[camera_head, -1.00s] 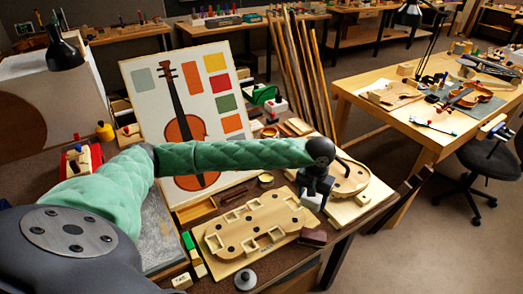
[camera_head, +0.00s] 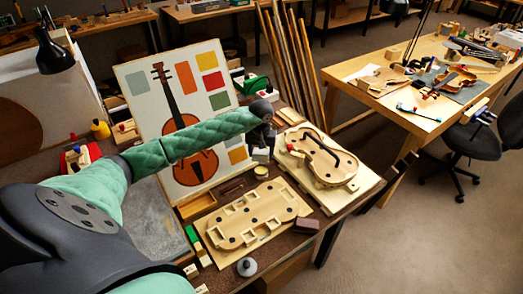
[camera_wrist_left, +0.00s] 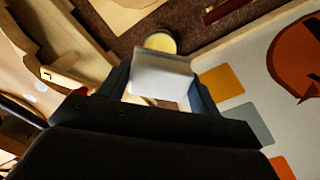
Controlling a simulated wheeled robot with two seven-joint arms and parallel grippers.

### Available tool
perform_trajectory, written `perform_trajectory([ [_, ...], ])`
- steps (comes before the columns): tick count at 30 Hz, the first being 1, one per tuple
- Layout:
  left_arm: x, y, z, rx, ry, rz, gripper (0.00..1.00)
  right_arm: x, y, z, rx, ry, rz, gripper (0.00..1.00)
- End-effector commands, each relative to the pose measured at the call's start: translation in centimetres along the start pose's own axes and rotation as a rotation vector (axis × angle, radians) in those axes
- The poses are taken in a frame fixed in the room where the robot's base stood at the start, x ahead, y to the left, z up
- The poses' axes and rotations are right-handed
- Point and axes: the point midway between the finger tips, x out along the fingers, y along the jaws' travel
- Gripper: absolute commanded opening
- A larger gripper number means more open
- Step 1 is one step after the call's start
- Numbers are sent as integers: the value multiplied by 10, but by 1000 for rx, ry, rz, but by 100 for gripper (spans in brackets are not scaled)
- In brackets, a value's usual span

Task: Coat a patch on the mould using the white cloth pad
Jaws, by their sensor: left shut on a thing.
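My left gripper (camera_head: 262,150) is shut on the white cloth pad (camera_wrist_left: 160,80), which shows pale between the fingers in the left wrist view. The gripper is above the bench, just behind a small round tin with yellow contents (camera_head: 261,171). The tin (camera_wrist_left: 160,42) shows partly behind the pad in the wrist view; I cannot tell whether they touch. A flat wooden mould with cut-outs (camera_head: 230,224) lies in front of the tin. A violin-shaped wooden form (camera_head: 325,168) lies on a board to the right. My right gripper is not in view.
A painted violin board with colour patches (camera_head: 140,75) stands behind my left arm. A dark block (camera_head: 305,224) lies at the mould's right end. A grey-white knobbed item (camera_head: 247,267) stands near the front edge. Wooden strips (camera_head: 290,70) lean behind the bench.

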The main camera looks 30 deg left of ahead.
Motion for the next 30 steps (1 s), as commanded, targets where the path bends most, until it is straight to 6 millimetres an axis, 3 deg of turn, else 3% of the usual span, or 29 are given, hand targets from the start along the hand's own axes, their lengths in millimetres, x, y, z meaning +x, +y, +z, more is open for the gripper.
perform_trajectory([
  [16, 46, 1, 1, 0, -2, 0, 45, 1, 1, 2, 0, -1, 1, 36],
  [30, 56, 0, 0, 1, 1, 0, 45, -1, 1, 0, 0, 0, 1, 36],
])
